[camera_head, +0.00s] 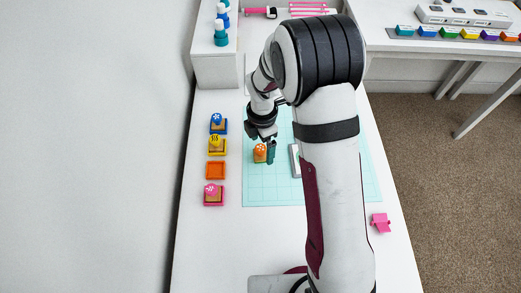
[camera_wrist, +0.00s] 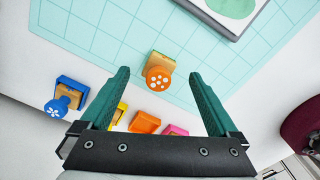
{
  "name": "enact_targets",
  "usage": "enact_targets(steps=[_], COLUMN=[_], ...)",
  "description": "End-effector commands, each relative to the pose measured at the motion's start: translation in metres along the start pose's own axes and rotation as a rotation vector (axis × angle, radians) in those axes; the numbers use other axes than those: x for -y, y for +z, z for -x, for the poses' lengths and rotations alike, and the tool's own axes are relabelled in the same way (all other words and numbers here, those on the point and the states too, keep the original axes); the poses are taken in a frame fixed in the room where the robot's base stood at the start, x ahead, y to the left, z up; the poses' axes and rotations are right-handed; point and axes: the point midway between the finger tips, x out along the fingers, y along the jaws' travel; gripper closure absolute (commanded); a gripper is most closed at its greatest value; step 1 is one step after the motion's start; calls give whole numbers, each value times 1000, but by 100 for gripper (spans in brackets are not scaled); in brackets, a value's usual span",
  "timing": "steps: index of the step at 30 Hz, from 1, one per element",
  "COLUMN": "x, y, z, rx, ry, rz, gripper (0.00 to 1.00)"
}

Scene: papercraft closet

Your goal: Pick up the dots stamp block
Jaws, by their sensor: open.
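The dots stamp block (camera_head: 260,152) has a round orange top with white dots. It stands on the pale teal cutting mat (camera_head: 262,190), near its left side. In the wrist view the stamp (camera_wrist: 158,78) shows between the two green fingertips, with a wooden block behind its orange top. My gripper (camera_wrist: 160,74) is open, with a gap on both sides of the stamp and no visible contact. In the head view my gripper (camera_head: 269,150) is just right of the stamp, and its fingers overlap in that view. The height of the fingertips over the mat is hard to tell.
Left of the mat stand a blue stamp on its pad (camera_head: 218,124), a yellow one (camera_head: 217,145), a bare orange pad (camera_head: 216,170) and a pink stamp (camera_head: 213,193). A grey-framed card (camera_head: 295,162) lies right of the stamp. A pink object (camera_head: 380,222) sits at the right.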

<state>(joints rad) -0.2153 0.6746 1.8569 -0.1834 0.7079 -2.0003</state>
Motion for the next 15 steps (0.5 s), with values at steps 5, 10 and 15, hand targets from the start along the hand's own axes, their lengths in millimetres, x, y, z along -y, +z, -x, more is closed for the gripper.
enact_targets(steps=[5, 10, 15], x=[-1, -1, -1], y=[-4, -4, -4], z=[-29, -32, -32], rx=[-1, 0, 0], ry=[-2, 0, 0], rz=[-1, -1, -1], gripper=[4, 4, 24])
